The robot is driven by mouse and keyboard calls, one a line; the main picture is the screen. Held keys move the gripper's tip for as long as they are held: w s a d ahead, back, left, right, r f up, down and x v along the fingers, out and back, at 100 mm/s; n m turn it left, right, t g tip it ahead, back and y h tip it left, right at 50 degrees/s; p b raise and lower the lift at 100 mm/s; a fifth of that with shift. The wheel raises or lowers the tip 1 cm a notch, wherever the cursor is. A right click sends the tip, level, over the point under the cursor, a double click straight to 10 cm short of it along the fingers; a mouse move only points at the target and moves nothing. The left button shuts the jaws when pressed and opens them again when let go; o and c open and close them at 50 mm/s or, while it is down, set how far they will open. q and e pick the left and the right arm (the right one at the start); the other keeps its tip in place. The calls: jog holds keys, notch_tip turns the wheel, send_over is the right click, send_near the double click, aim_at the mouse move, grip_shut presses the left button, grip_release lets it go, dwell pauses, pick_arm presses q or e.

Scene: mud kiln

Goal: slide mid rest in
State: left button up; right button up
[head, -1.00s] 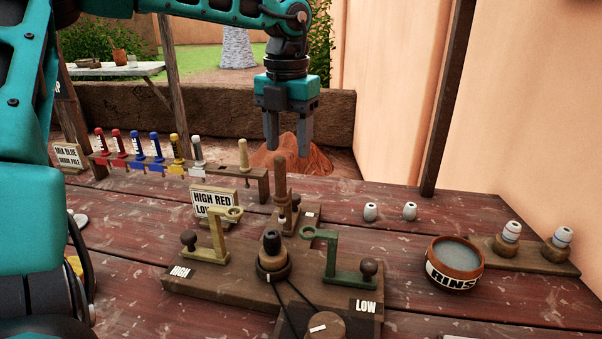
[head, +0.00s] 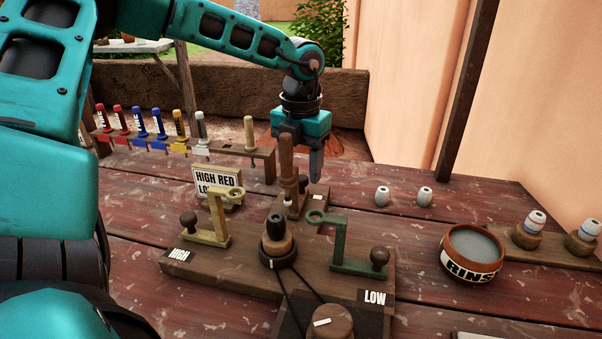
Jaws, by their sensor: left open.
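A tall wooden post (head: 287,165) stands upright on the back arm of the wooden stand (head: 215,275); it appears to be the mid rest's handle. The yellow rest (head: 220,222) is at the left by the HIGH label, and the green rest (head: 338,248) is at the right by the LOW label. A dark-topped spindle (head: 275,238) is in the centre. My left gripper (head: 300,172) is open and low at the post. One finger shows right of the post; the other is mostly hidden behind it, and contact cannot be told. My right gripper is not in view.
A HIGH RED sign (head: 217,184) stands left of the post, near a rack of coloured tools (head: 160,145). Two white beads (head: 403,195) lie to the right. A RINSE bowl (head: 471,255) and a bead holder (head: 560,252) are farther right. A low wall (head: 225,95) runs behind.

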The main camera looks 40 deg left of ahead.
pick_arm(q)
jog(key=shift+f, duration=0.7)
jog(key=shift+c, duration=0.4)
grip_shut()
